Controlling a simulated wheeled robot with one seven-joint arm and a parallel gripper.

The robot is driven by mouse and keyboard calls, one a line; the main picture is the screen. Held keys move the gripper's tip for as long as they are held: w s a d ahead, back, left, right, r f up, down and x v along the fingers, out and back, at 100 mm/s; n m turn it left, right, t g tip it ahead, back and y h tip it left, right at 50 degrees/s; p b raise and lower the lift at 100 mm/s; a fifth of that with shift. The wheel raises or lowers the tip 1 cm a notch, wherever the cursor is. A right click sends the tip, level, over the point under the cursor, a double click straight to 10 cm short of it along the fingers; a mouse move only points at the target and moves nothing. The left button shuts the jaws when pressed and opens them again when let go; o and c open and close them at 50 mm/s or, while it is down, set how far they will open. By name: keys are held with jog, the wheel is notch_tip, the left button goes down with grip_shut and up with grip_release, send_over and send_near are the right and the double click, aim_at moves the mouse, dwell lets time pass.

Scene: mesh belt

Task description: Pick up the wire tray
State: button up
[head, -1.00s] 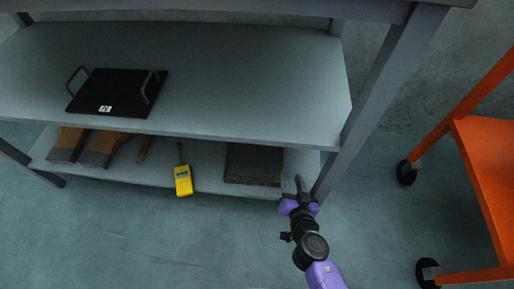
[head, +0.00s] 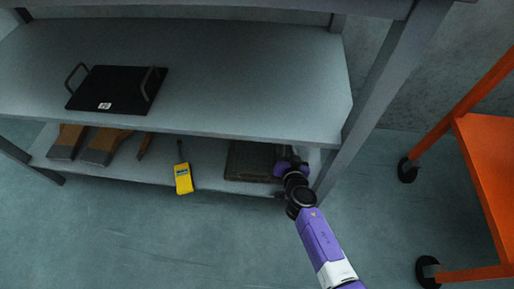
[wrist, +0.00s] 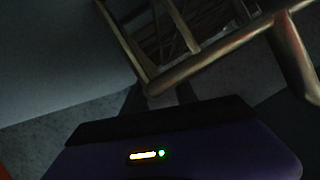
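The wire tray (head: 246,161) is a dark, flat, mesh-like thing on the lower shelf, partly under the upper shelf's front edge. My gripper (head: 283,168) is at the tray's right end; its fingertips are hidden in the head view. In the wrist view, metal bars of the tray (wrist: 205,62) show close up, meeting at a corner just beyond my gripper's purple body. A dark finger shape reaches toward that corner. It is too dark to tell whether the fingers are apart, or touch the bar.
A yellow handheld device (head: 183,178) and brown-and-grey tools (head: 103,148) lie left of the tray on the lower shelf (head: 212,184). A black plate with two handles (head: 118,88) is on the upper shelf. A rack post (head: 352,150) and an orange cart (head: 490,165) stand right.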

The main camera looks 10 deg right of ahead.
jog(key=shift+c, duration=0.4)
grip_shut()
dwell(1.1)
